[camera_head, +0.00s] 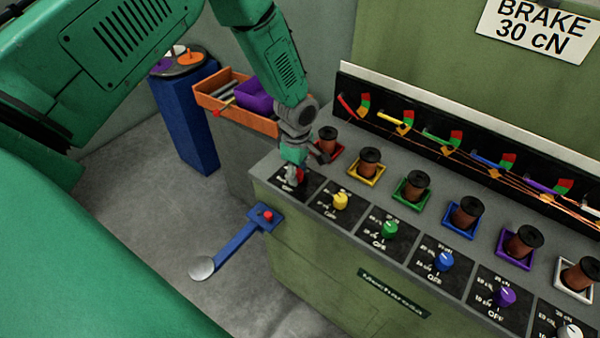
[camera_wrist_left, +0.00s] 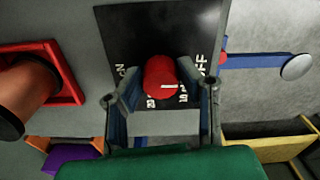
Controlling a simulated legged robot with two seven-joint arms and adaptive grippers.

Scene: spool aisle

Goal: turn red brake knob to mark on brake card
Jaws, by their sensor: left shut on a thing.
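The red brake knob (camera_wrist_left: 160,76) sits on a black dial plate (camera_wrist_left: 178,38) between the two fingers of my left gripper (camera_wrist_left: 160,92). The fingers are shut on it. A white pointer line on the knob lies towards the right, on the side of the OFF and 10 labels; its exact reading is unclear. In the head view the left gripper (camera_head: 294,170) is over the leftmost dial, and a little of the red knob (camera_head: 300,175) shows. The brake card (camera_head: 537,28) on the back wall reads BRAKE 30 cN. My right gripper is not in view.
Yellow (camera_head: 340,201), green (camera_head: 389,229), blue (camera_head: 443,261) and purple (camera_head: 504,297) knobs line the panel. Copper spools in coloured trays stand behind them. An orange box (camera_head: 211,98) is behind on the left.

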